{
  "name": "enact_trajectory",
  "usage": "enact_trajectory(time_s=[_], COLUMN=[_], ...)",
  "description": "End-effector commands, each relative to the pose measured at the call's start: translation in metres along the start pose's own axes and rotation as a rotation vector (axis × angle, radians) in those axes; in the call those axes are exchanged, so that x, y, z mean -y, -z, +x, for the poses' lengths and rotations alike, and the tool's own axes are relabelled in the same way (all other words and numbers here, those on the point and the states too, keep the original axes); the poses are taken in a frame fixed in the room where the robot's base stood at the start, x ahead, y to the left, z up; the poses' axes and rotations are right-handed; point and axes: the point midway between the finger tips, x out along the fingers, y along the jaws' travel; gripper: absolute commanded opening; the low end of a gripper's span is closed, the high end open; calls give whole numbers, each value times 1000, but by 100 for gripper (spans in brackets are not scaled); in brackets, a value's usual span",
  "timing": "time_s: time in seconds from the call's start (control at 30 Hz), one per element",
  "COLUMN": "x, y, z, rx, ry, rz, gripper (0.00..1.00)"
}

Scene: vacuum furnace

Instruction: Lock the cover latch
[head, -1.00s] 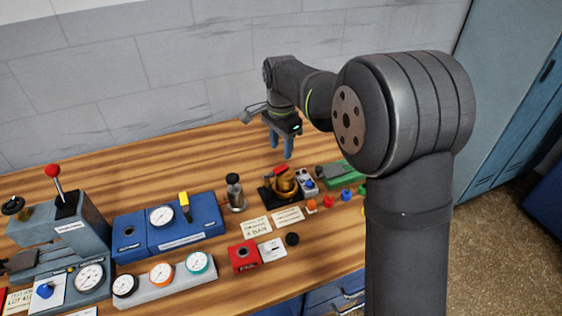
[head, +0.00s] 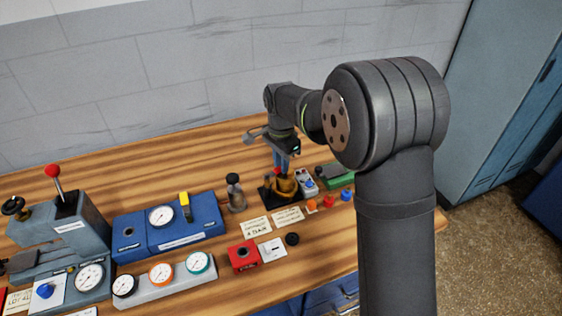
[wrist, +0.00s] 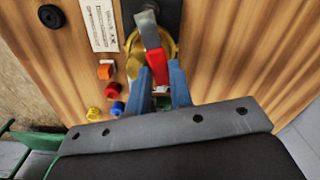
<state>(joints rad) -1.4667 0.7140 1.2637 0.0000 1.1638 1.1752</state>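The cover latch (wrist: 157,67) is a lever with a red grip and a grey metal end, lying over the round brass chamber (wrist: 171,48). In the head view the brass chamber (head: 285,188) sits on a dark base at the back right of the bench. My gripper (head: 281,162) points down just above it and hides part of the latch. In the wrist view the blue fingers of my gripper (wrist: 160,70) are apart, one on each side of the red grip. Contact with the grip cannot be made out.
A grey block with a blue knob (head: 307,183) and a green box (head: 335,178) stand close on the right. A dark-capped jar (head: 236,193) stands left. Orange, red and blue knobs and paper labels (head: 288,216) lie in front.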

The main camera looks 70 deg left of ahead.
Motion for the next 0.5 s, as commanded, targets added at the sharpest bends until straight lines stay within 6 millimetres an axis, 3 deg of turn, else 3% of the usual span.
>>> enact_trajectory(time_s=[0.23, 0.5], x=[-2, -12], y=[0, -2], z=[0, 0], rx=[0, 0], ry=[0, -1], rz=[35, 242], gripper=[0, 0])
